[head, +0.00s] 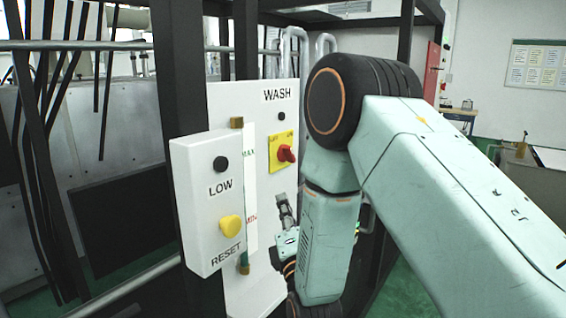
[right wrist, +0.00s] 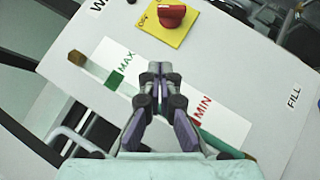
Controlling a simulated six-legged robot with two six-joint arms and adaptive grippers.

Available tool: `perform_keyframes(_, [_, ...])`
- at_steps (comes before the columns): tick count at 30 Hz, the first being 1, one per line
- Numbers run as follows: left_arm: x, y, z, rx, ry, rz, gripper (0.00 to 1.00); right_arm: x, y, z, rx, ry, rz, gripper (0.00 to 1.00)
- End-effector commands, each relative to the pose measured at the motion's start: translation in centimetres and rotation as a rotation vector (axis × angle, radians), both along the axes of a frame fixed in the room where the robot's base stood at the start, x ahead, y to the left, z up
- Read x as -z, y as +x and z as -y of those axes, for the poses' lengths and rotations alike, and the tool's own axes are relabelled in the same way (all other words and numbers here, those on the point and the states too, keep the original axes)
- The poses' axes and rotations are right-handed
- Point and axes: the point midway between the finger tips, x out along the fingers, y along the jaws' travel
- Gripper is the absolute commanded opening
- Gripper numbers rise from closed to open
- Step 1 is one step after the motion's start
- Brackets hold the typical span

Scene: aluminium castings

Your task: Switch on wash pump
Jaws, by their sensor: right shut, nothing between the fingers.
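The wash panel (head: 265,110) is a white board labelled WASH. Below a dark round lamp (head: 281,116) it carries a red rotary switch (head: 286,154) on a yellow plate (head: 275,143). The switch also shows at the top of the right wrist view (right wrist: 171,15); I cannot tell its setting. My right gripper (head: 285,200) is below the switch in the head view, apart from it. In the right wrist view the gripper (right wrist: 160,68) is shut and empty, with its fingers over the MAX/MIN level gauge (right wrist: 116,80). My left gripper is not in view.
A white box (head: 206,195) labelled LOW and RESET, with a yellow button (head: 231,226), juts out left of the switch. A dark upright post (head: 178,65) stands behind it. The FILL label (right wrist: 294,98) is at the right wrist view's right.

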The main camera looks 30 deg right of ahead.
Motion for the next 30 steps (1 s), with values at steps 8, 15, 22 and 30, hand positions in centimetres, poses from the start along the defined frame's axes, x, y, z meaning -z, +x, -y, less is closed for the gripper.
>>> perform_keyframes(8, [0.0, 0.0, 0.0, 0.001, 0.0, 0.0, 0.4, 0.0, 0.3, 0.0, -0.001, 0.001, 0.0, 0.0])
perform_keyframes(15, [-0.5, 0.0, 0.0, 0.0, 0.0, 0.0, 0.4, -1.0, 2.5, 0.7, 0.0, 0.002, 0.004, 0.0])
perform_keyframes(22, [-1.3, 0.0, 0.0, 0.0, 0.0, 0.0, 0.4, -2.6, 6.3, 2.0, -0.001, 0.002, 0.003, 0.0])
perform_keyframes(30, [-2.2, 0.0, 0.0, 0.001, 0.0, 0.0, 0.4, -4.4, 9.7, 4.2, 0.003, 0.005, 0.001, 0.0])
